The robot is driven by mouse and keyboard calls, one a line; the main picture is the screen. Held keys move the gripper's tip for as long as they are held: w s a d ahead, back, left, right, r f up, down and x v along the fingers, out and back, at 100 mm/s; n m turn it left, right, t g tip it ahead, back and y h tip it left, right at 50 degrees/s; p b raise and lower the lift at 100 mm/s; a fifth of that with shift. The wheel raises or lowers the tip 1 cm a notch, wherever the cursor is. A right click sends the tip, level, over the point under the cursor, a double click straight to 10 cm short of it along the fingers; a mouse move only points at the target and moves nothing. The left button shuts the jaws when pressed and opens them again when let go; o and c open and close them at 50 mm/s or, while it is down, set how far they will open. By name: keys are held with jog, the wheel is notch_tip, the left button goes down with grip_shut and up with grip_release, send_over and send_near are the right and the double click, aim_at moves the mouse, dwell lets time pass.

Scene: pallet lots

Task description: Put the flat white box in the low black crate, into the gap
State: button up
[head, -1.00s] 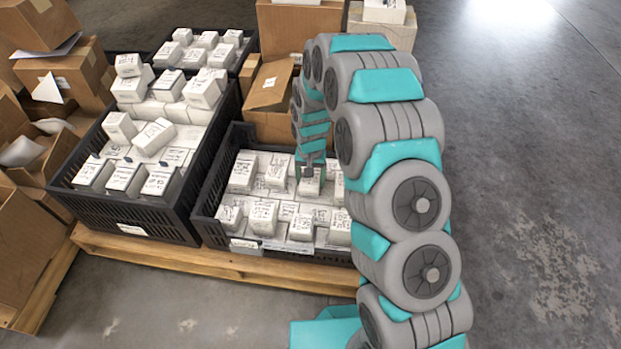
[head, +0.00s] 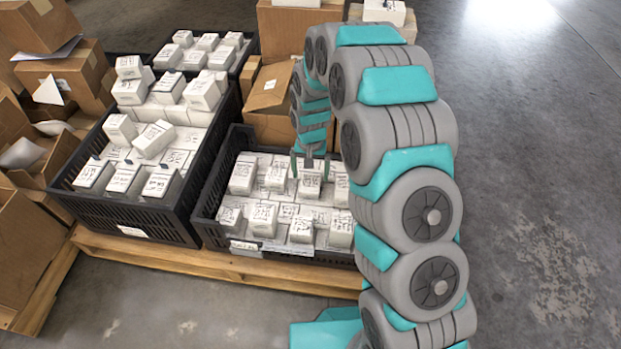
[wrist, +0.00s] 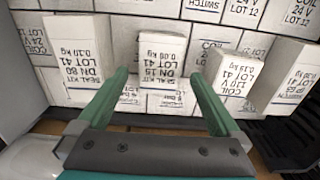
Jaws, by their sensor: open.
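The low black crate (head: 211,232) stands on the pallet right of a taller crate, filled with white boxes in layers. A white box (head: 309,186) lies in its right part, among the others; it also shows in the wrist view (wrist: 150,52), labelled SEAL KIT DN 15 LOT 41. It appears to be the task's flat box. My gripper (head: 310,166) is open above and around this box, one finger on each side in the wrist view (wrist: 159,78). The fingers look apart from it. My gripper and arm hide part of the crate's back right area.
A taller black crate (head: 120,213) of white boxes stands left, another crate (head: 225,68) behind it. Cardboard boxes (head: 270,87) stand behind the low crate. Neighbouring white boxes (wrist: 75,50) sit close on both sides. Free floor (head: 535,200) lies right.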

aim_at(311, 181)
notch_tip(311, 181, up, 7)
jog(key=s+d+r+n, duration=0.1)
jog(key=s+d+r, duration=0.3)
jog(key=s+r, duration=0.35)
jog(key=s+d+r, duration=0.3)
jog(key=s+r, duration=0.4)
jog(key=s, duration=0.1)
jog(key=s+d+r+g, duration=0.1)
jog(key=s+d+r, duration=0.1)
jog(key=s, duration=0.9)
jog(key=s+d+r+n, duration=0.1)
jog(key=s+d+r, duration=0.1)
jog(key=s, duration=1)
jog(key=shift+d+r+g, duration=0.2)
jog(key=shift+d+g, duration=0.15)
jog(key=shift+g, duration=0.05)
